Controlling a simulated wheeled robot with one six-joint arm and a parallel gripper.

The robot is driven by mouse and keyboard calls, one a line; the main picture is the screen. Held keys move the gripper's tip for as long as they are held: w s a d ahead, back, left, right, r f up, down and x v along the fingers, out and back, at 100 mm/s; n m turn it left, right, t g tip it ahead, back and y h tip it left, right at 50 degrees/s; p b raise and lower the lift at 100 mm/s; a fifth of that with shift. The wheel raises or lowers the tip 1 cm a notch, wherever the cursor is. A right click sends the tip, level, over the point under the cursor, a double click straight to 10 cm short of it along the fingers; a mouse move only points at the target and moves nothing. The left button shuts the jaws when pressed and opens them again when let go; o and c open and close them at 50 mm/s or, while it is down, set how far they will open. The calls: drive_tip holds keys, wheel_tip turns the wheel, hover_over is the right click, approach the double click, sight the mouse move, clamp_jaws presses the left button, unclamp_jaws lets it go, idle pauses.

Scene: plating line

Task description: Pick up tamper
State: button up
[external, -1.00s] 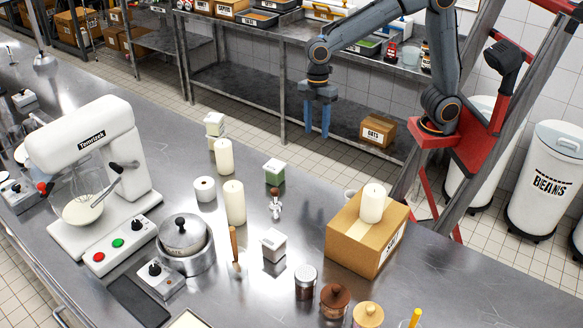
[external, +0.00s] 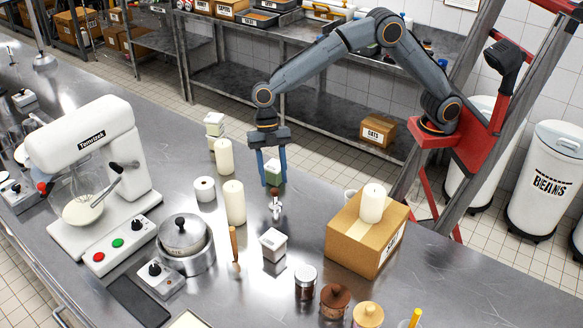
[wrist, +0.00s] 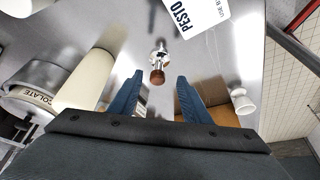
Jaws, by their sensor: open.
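The tamper (external: 277,208), with a brown wooden handle and a shiny metal base, stands on the steel counter (external: 325,185). In the wrist view the tamper (wrist: 158,64) is centred just beyond my fingertips, its brown handle end towards me. My gripper (external: 273,182) is open and points down. It is just above the tamper, and nothing is between its blue fingers. In the wrist view my gripper (wrist: 160,76) has one finger on each side of the handle's line, with clear space around it.
A white cup (wrist: 242,101) is near the box.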

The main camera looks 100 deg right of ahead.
sight(275, 196)
drive_tip(key=shift+p+x, duration=1.4)
drive_tip(key=shift+x, duration=2.1)
drive_tip(key=shift+w, duration=0.15)
clamp_jaws()
